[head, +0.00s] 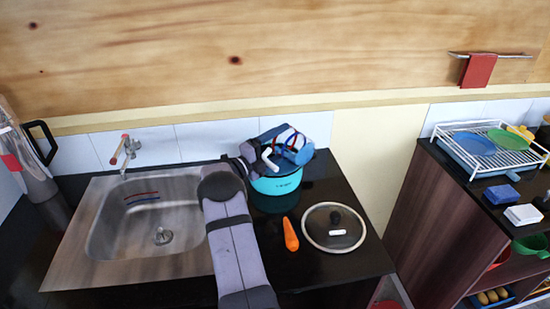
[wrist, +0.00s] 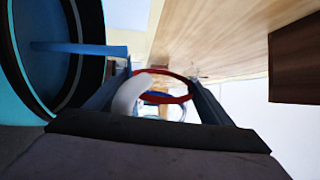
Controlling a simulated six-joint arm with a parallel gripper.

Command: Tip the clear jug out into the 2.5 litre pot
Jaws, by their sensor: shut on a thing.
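The turquoise pot (head: 275,184) stands on the dark counter right of the sink, without its lid. In the wrist view its dark inside and rim (wrist: 20,75) fill the left side. My gripper (head: 267,152) is over the pot, shut on the white handle of the clear jug (head: 297,143). The jug has red and blue bands and looks tilted above the pot. In the wrist view my gripper's fingers (wrist: 160,92) flank the white handle and the jug's red ring (wrist: 184,99). A blue strip (wrist: 80,48) crosses the pot's opening; I cannot tell whether it is liquid.
A glass lid (head: 333,240) and an orange carrot-like object (head: 290,235) lie on the counter in front of the pot. The steel sink (head: 150,215) and tap (head: 127,150) are to the left. A white rack (head: 490,155) with plates stands on the right-hand cabinet.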

